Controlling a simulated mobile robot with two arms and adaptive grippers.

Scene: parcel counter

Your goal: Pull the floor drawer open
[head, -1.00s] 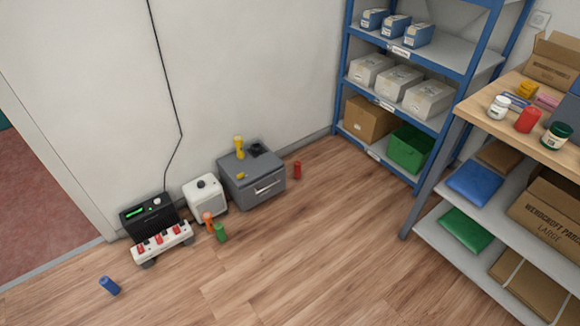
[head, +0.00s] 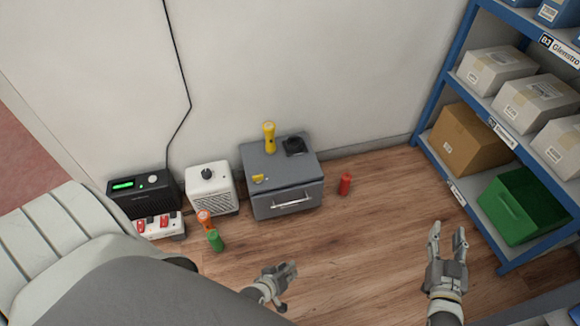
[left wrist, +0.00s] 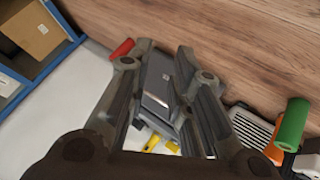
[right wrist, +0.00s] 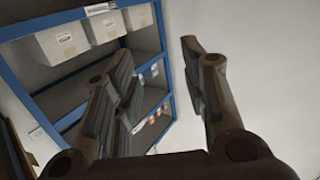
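The grey floor drawer unit (head: 283,178) stands on the wood floor against the wall. Its front with a pale bar handle (head: 293,201) looks shut. A yellow torch (head: 269,138), a black item (head: 295,146) and a small yellow item (head: 259,179) are on its top. My left gripper (head: 291,269) is in front of the drawer, apart from the handle; in the left wrist view the drawer unit (left wrist: 158,82) shows between its parted fingers. My right gripper (head: 448,232) is open and empty, to the right, near the shelf.
A white box with a knob (head: 212,187), a black device with a green display (head: 144,195) and a power strip (head: 160,225) stand left of the drawer. Orange (head: 204,217), green (head: 215,240) and red (head: 345,184) cylinders are nearby. A blue shelf rack (head: 455,55) stands at right. Floor before the drawer is clear.

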